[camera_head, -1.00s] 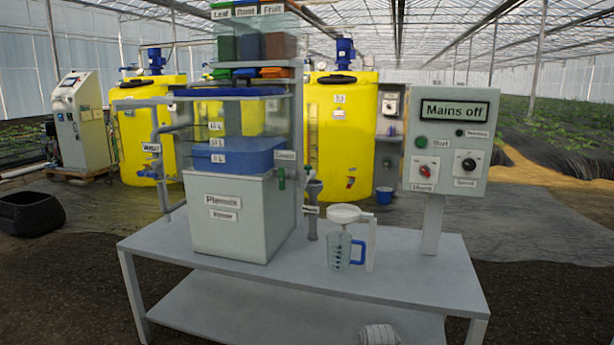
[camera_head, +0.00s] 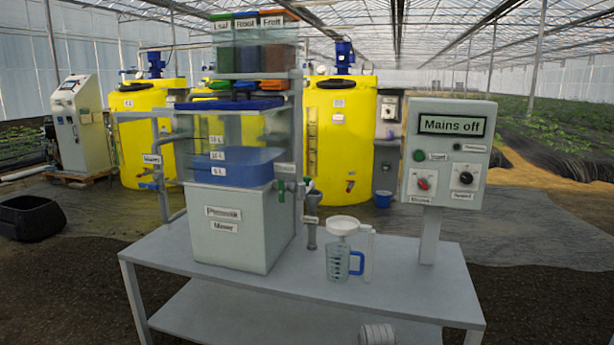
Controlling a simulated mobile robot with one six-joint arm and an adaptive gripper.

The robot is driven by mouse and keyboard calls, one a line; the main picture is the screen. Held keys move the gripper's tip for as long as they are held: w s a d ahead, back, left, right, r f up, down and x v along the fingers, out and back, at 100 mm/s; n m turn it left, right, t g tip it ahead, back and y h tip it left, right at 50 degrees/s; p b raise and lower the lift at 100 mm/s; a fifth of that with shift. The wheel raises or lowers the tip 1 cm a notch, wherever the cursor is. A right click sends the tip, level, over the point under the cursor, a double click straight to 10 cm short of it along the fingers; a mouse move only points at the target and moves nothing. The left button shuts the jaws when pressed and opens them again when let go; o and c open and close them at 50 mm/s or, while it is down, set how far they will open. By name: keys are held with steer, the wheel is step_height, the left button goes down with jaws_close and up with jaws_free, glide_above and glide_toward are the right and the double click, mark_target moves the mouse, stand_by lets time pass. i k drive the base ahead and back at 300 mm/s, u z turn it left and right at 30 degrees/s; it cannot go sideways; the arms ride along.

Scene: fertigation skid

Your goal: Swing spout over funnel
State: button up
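The white funnel (camera_head: 342,225) sits above a clear measuring jug (camera_head: 338,260) with a blue handle, held by a white stand (camera_head: 369,258) beside it. A small outlet with green handles (camera_head: 307,184) projects from the right side of the mixer (camera_head: 238,222). The spout seems to be part of this outlet, over the grey upright drain pipe (camera_head: 311,235) left of the funnel and apart from it. Its exact shape and direction are too small to tell. My gripper is not in view.
The grey bench (camera_head: 400,300) carries all this. A control box (camera_head: 448,150) reading "Mains off" stands at its right. A clear tank of blue liquid (camera_head: 234,168) sits on the mixer. Bare bench top lies in front of the jug. Yellow tanks (camera_head: 339,130) stand behind.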

mark_target(310, 185)
steer(key=k, duration=0.65)
steer(key=u, duration=0.55)
steer(key=i, duration=1.75)
steer(key=z, duration=0.55)
